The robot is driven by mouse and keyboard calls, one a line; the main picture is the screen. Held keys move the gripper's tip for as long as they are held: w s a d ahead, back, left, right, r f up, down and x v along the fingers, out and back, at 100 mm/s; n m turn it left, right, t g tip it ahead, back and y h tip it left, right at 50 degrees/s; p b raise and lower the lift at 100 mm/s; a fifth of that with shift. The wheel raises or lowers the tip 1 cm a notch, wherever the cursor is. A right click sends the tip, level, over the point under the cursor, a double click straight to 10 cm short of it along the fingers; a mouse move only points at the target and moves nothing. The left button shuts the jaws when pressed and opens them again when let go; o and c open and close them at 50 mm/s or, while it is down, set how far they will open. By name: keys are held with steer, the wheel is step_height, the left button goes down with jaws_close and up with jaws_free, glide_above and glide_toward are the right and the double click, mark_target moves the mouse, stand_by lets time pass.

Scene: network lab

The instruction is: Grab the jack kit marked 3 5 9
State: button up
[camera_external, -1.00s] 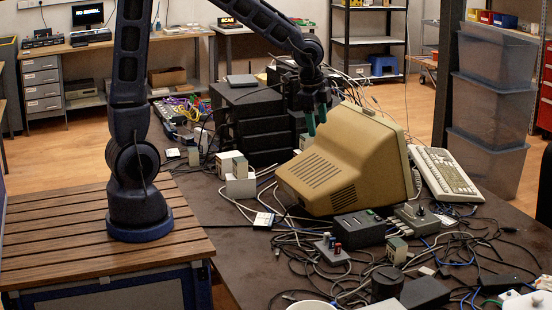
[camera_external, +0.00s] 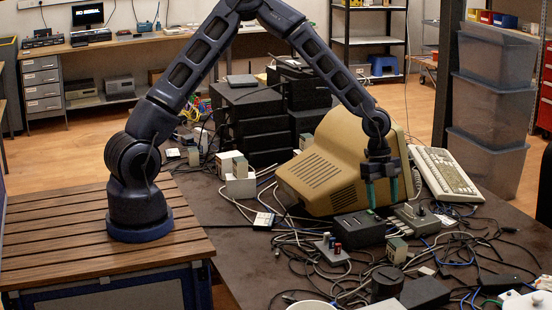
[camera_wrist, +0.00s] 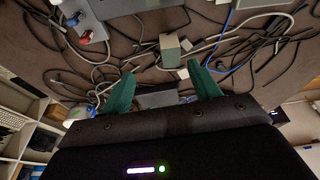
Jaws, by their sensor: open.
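No marking 3 5 9 can be read in either view, so I cannot tell which piece is the jack kit. A small cream and grey-green block (camera_external: 397,250) stands among cables on the dark table; a similar block (camera_wrist: 171,49) shows ahead of the fingers in the wrist view. Similar pale blocks (camera_external: 240,167) stand left of the beige monitor. My gripper (camera_external: 382,204) is open and empty, with teal fingers pointing down, above the table in front of the monitor. In the wrist view my gripper (camera_wrist: 161,70) has its fingers spread apart, with the block beyond them.
The beige monitor (camera_external: 320,180) is close beside my gripper. A dark box (camera_external: 358,228), a grey box with a knob (camera_external: 416,218) and a small plate with red and blue parts (camera_external: 332,250) stand nearby. A keyboard (camera_external: 447,175) lies right. Tangled cables cover the front.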

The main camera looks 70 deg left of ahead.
steer(key=m+h, duration=0.1)
glide_toward(397, 242)
steer(key=f, duration=0.2)
steer(key=shift+h, duration=0.3)
steer(key=x, duration=0.5)
steer(key=shift+w+d, duration=0.15)
steer(key=shift+d, duration=0.2)
steer(key=shift+a+x, duration=0.1)
steer(key=shift+x, duration=1.3)
steer(key=shift+a+x, duration=0.15)
steer(key=shift+x, duration=1.2)
steer(key=c, duration=1.1)
